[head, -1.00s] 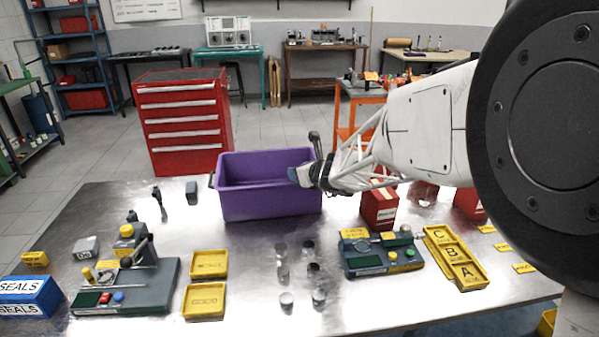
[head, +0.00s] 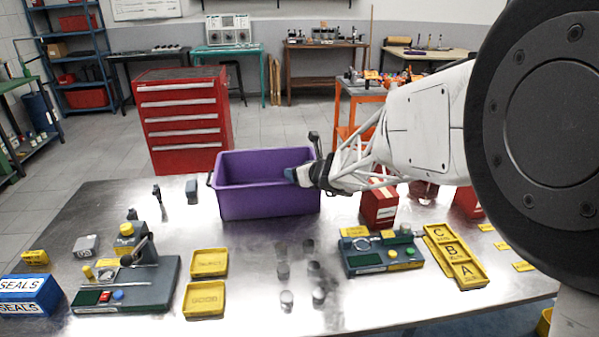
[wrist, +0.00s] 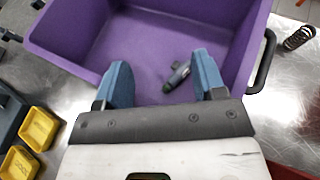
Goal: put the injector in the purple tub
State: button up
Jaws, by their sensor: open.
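The purple tub (head: 268,202) stands upright at the back middle of the metal table; it also fills the top of the wrist view (wrist: 75,48). My gripper (head: 293,175) is over the tub's right part in the head view. In the wrist view my gripper (wrist: 162,76) has its two blue fingers wide apart. The injector (wrist: 177,77), a small grey piece with a dark green end, shows between the fingers against the inside of the tub, tilted and touching neither finger. In the head view the tub wall and my gripper hide it.
Yellow trays (head: 209,262) and a grey fixture (head: 135,285) are at the front left. Another fixture (head: 383,255) and a lettered yellow tray (head: 455,258) are at the right. A red box (head: 379,207) stands right of the tub. A coil spring (wrist: 299,38) lies beyond the tub's handle.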

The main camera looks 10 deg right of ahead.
jog(key=v, duration=1.2)
jog(key=shift+r, duration=0.2)
dwell(0.4)
jog(key=s+a+r+n+g, duration=0.2)
jog(key=s+n+g, duration=0.1)
jog(key=s+n, duration=0.55)
jog(key=s+a+r+n+g, duration=0.2)
jog(key=s+a+n+g, duration=0.1)
jog(key=s+n, duration=0.5)
jog(key=s+d+n+g+h, duration=0.1)
jog(key=s+d+n+h, duration=0.2)
jog(key=s+n, duration=0.3)
jog(key=s+d+n+g+h, duration=0.2)
jog(key=s+n, duration=0.5)
jog(key=s, duration=0.6)
jog(key=shift+s+d+f+h, duration=0.2)
jog(key=shift+d+h, duration=0.7)
jog(key=shift+d, duration=0.15)
